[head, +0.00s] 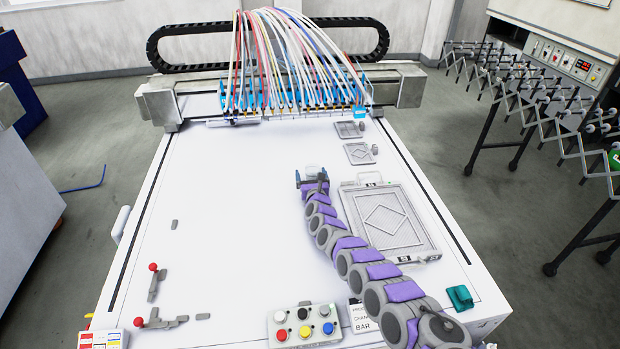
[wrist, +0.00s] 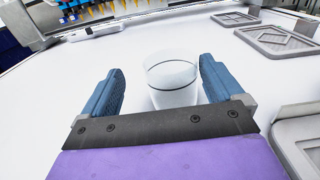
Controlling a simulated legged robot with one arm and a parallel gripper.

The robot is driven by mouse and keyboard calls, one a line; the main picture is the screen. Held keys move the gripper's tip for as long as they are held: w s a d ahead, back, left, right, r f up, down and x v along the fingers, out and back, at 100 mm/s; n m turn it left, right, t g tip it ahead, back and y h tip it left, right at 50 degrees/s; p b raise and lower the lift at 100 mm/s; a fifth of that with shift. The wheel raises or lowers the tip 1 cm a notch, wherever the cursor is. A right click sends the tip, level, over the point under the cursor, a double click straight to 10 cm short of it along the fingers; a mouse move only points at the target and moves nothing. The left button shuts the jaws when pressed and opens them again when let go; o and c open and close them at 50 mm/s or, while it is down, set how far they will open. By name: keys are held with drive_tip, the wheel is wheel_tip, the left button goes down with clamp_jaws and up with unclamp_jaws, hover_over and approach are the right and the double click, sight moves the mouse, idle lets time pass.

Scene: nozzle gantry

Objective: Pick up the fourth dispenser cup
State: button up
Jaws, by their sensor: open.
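A translucent whitish cup (wrist: 173,80) with a dark ring around it stands upright on the white table in the wrist view. My gripper (wrist: 160,88) is open, with one blue finger on each side of the cup. The right finger is close to the cup's side; a wider gap shows on the left. I cannot tell whether either finger touches it. In the head view, the cup (head: 314,171) is small and pale at the tip of my gripper (head: 312,178). No other cups can be made out.
A grey framed plate (head: 432,249) lies right of my arm, with smaller plates (head: 359,153) behind it. A gantry with hoses and nozzles (head: 290,106) spans the back. A button box (head: 304,325) sits at the front. The table's left side is mostly clear.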

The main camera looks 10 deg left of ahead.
sight(315, 174)
drive_tip(key=shift+w+f, duration=0.15)
drive_tip(key=shift+w, duration=0.15)
drive_tip(key=shift+w+d+b, duration=0.6)
drive_tip(key=shift+w+d, duration=0.05)
drive_tip(key=shift+w, duration=0.3)
drive_tip(key=shift+w+a+b, duration=0.25)
drive_tip(key=shift+a+b, duration=0.05)
drive_tip(key=shift+a, duration=0.55)
drive_tip(key=shift+w+d, duration=0.1)
drive_tip(key=shift+d, duration=0.1)
drive_tip(key=shift+d+r, duration=0.25)
drive_tip(key=shift+d, duration=0.2)
drive_tip(key=c, duration=0.5)
drive_tip(key=shift+a+f, duration=0.15)
drive_tip(key=shift+a, duration=0.3)
drive_tip(key=c, duration=0.5)
